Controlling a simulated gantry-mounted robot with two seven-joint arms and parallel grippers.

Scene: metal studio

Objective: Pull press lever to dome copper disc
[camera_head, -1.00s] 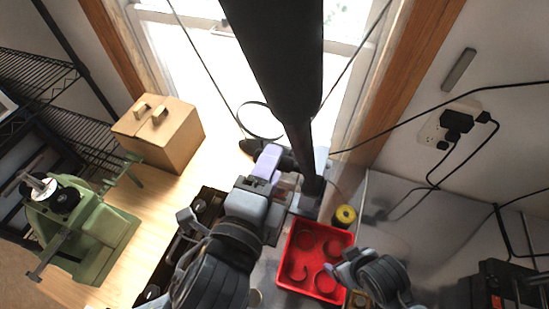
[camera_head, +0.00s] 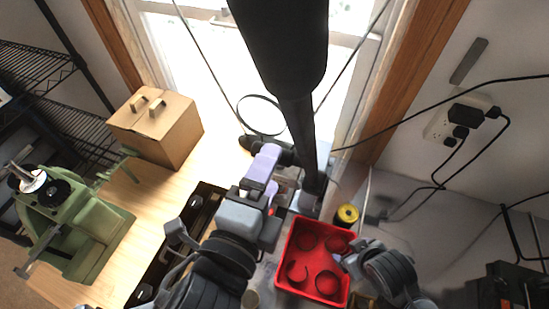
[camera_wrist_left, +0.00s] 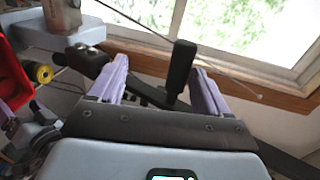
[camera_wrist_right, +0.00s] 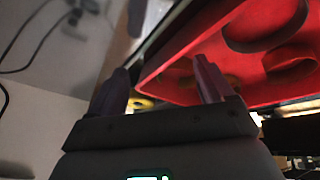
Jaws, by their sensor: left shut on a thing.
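A long black shaft (camera_head: 282,50) comes down from the top of the head view to a grey base beside the red tray. A black bar (camera_head: 246,143), apparently the press lever, runs beside my left gripper (camera_head: 264,160). In the left wrist view its purple fingers (camera_wrist_left: 155,85) stand either side of the black lever (camera_wrist_left: 181,70), and the gripper is shut on it. My right gripper (camera_head: 340,258) is by the tray's right side; its fingers (camera_wrist_right: 165,85) are apart with nothing held. I cannot make out a copper disc.
The red tray (camera_head: 283,258) holds dark ring shapes. A yellow spool (camera_head: 346,215) stands behind it. A wooden box (camera_head: 170,130) and a green machine (camera_head: 80,235) are at the left. Cables and an outlet (camera_head: 442,125) are on the right wall.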

